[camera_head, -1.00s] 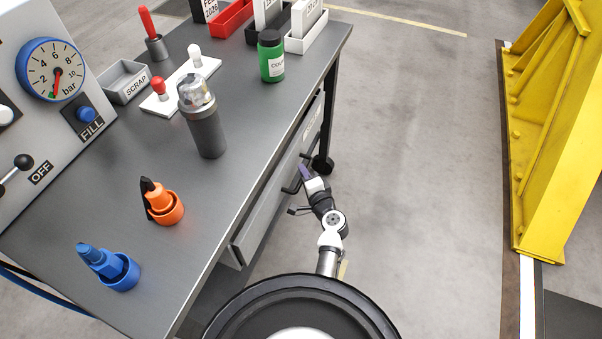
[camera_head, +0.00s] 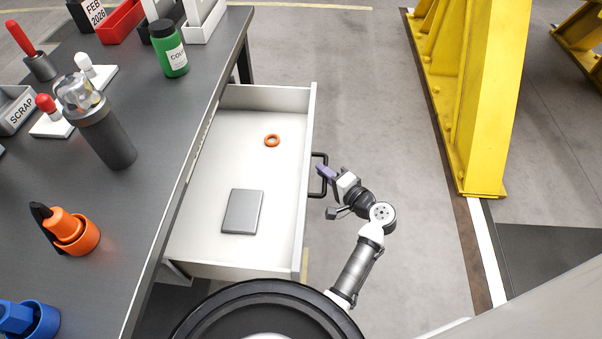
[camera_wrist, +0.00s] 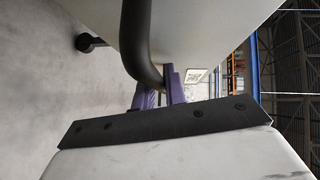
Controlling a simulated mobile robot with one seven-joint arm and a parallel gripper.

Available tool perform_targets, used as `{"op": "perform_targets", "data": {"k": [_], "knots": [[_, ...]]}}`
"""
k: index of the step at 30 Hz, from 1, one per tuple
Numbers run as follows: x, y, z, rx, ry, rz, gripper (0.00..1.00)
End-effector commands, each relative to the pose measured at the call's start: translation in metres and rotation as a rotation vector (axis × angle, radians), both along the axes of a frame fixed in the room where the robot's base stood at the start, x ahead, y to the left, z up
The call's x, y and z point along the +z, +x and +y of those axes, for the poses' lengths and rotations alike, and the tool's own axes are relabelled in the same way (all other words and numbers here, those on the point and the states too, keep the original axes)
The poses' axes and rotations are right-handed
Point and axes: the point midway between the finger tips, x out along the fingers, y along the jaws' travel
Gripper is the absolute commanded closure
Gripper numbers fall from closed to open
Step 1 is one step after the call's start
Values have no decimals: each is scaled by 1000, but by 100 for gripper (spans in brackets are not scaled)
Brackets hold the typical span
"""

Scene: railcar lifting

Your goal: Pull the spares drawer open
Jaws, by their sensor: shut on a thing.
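The spares drawer (camera_head: 215,188) stands pulled well out from under the right side of the workbench, its white inside in view. My gripper (camera_head: 324,174) is shut on the handle from outside the drawer. In the wrist view the handle (camera_wrist: 140,45) runs down to the purple fingers (camera_wrist: 158,92), which close around its bar. The exact grip is partly hidden there.
The workbench (camera_head: 150,130) holds a grey cylinder with a clear top (camera_head: 105,132), an orange tool in a cup (camera_head: 70,232) and a green jar (camera_head: 169,50). A yellow steel frame (camera_head: 480,110) stands to the right. The floor between is clear.

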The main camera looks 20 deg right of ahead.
Motion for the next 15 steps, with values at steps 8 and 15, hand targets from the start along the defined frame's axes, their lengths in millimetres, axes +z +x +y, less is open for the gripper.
{"op": "perform_targets", "data": {"k": [8,15], "knots": [[0,-12,-31,-1,-1,-1,100],[0,-14,-37,0,-1,0,100]]}}
